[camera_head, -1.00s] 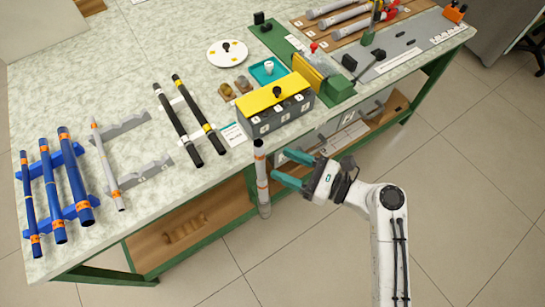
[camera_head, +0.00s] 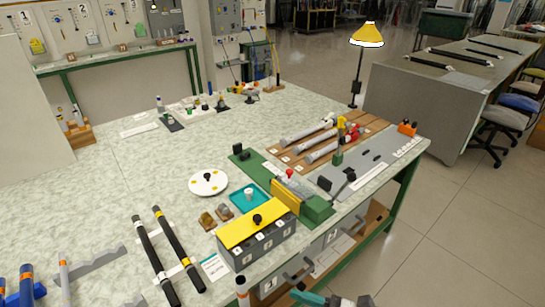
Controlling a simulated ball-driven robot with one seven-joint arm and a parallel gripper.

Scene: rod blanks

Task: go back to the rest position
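My gripper (camera_head: 312,299) is at the bottom edge of the head view, in front of the table. Only part of a teal finger shows, and the rest is cut off, so its opening is hidden. A grey rod with an orange band (camera_head: 242,290) shows only its upper end, to the left of my gripper. A gap shows between this rod and the visible finger.
The table (camera_head: 120,175) holds black rods (camera_head: 178,245), blue rods (camera_head: 27,285), a yellow-topped box (camera_head: 258,232), a white disc (camera_head: 208,182) and a green fixture (camera_head: 318,212). A lamp (camera_head: 367,38) and grey bench (camera_head: 425,100) stand behind. Floor (camera_head: 450,235) at right is clear.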

